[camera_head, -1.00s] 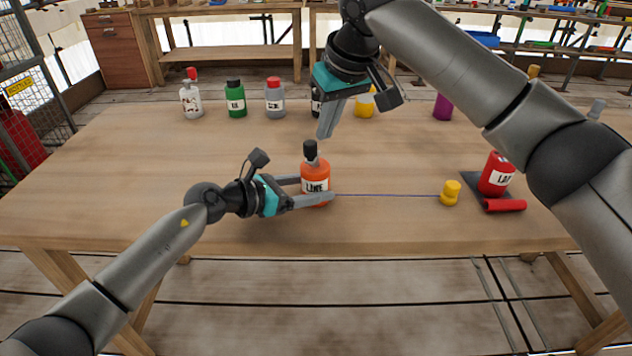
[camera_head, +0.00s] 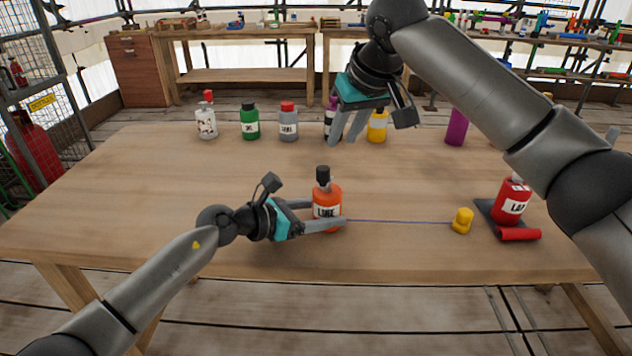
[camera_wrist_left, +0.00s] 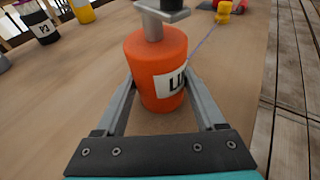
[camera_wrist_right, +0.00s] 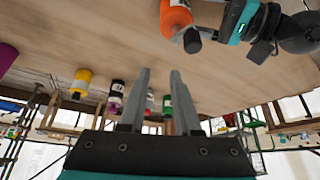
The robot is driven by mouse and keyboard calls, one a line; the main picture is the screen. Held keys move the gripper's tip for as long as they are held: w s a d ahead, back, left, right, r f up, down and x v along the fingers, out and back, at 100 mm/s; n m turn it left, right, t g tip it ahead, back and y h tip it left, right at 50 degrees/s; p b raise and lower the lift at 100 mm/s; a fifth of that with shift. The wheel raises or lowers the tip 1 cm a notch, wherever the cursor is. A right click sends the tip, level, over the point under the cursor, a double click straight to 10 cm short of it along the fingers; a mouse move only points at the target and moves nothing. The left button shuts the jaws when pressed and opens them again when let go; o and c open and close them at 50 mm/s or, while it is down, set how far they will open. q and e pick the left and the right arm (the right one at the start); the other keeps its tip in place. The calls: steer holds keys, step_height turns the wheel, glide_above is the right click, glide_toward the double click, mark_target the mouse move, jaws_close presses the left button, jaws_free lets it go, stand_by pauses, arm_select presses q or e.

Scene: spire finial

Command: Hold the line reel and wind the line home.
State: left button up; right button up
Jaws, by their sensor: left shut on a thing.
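The line reel is an orange bottle-shaped body (camera_head: 327,200) with a white label and a dark knob on top, upright on the bench. My left gripper (camera_head: 328,216) is shut on its sides; the left wrist view shows a finger on each side of the reel (camera_wrist_left: 158,62). A thin purple line (camera_head: 400,221) runs from the reel to a yellow piece (camera_head: 462,221) on the bench at right. My right gripper (camera_head: 347,135) is raised above the bench, behind the reel. In the right wrist view its fingers (camera_wrist_right: 159,85) are apart with nothing between them.
A red bottle (camera_head: 512,203) stands on a dark mat at the right, with a red cylinder (camera_head: 518,234) in front. Green (camera_head: 250,122), grey (camera_head: 288,124), yellow (camera_head: 377,128) and other bottles line the back. The bench's left side is clear.

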steer(key=o, duration=0.4)
steer(key=w+d+f+m+t, duration=0.2)
steer(key=w+d+t, duration=0.1)
steer(key=w, duration=0.2)
steer(key=shift+w+d+t, duration=0.25)
steer(key=shift+w+t, duration=0.05)
steer(key=n+t+y, duration=0.1)
steer(key=n+y, duration=0.7)
steer(key=y, duration=0.4)
glide_toward(325, 179)
steer(key=w+x, duration=0.1)
steer(key=x, duration=1.2)
steer(key=shift+a+r, duration=0.2)
steer(key=shift+a, duration=0.05)
steer(key=shift+w, duration=0.1)
jaws_close()
